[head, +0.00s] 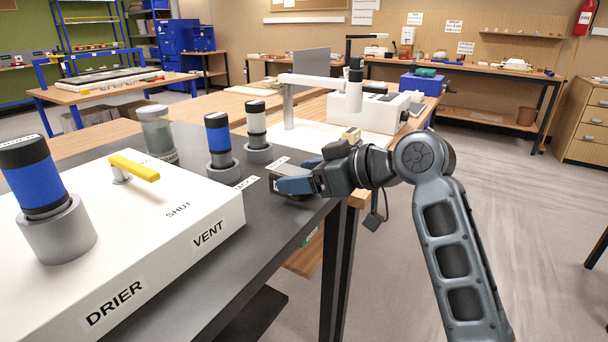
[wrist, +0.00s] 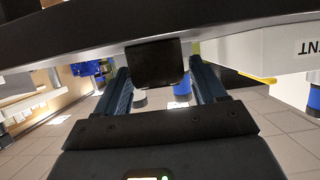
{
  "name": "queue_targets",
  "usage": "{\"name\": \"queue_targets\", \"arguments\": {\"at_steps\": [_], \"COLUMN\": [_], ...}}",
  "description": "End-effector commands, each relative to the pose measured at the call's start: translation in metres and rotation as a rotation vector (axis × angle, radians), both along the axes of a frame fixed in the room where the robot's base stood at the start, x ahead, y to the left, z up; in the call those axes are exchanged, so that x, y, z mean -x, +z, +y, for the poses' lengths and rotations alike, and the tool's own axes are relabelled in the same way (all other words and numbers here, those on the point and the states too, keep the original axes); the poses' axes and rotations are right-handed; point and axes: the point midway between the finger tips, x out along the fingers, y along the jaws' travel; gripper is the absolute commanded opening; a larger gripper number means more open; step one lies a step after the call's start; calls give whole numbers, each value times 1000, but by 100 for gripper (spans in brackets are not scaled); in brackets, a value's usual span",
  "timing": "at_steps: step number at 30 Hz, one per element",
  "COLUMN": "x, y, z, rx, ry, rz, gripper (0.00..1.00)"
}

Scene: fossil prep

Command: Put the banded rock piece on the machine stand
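My gripper (head: 287,180) is low at the right edge of the dark bench, its blue fingers pointing left. In the wrist view, which is upside down, a dark block (wrist: 155,63) lies between the two spread fingers (wrist: 160,78) and nearly fills the gap. A grey surface (head: 291,171) shows between the fingers in the head view. I cannot make out bands on it, nor tell whether the fingers press on it. The white machine (head: 365,108) with a column and a pale stand (head: 308,137) is beyond the gripper. A small beige piece (head: 351,134) shows just above my wrist.
The white drier box (head: 130,235) with a yellow handle (head: 135,167) fills the left of the bench. Open floor (head: 530,220) lies to the right.

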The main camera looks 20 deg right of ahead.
Motion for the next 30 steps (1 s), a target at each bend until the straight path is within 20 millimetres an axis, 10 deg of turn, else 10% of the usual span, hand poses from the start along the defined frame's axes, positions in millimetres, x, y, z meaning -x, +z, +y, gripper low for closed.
{"name": "queue_targets", "arguments": {"at_steps": [14,30], "x": [3,76], "y": [5,42], "z": [-3,-56], "rx": [0,-1], "ry": [-2,-2], "rz": [-1,-2], "gripper": [83,83]}}
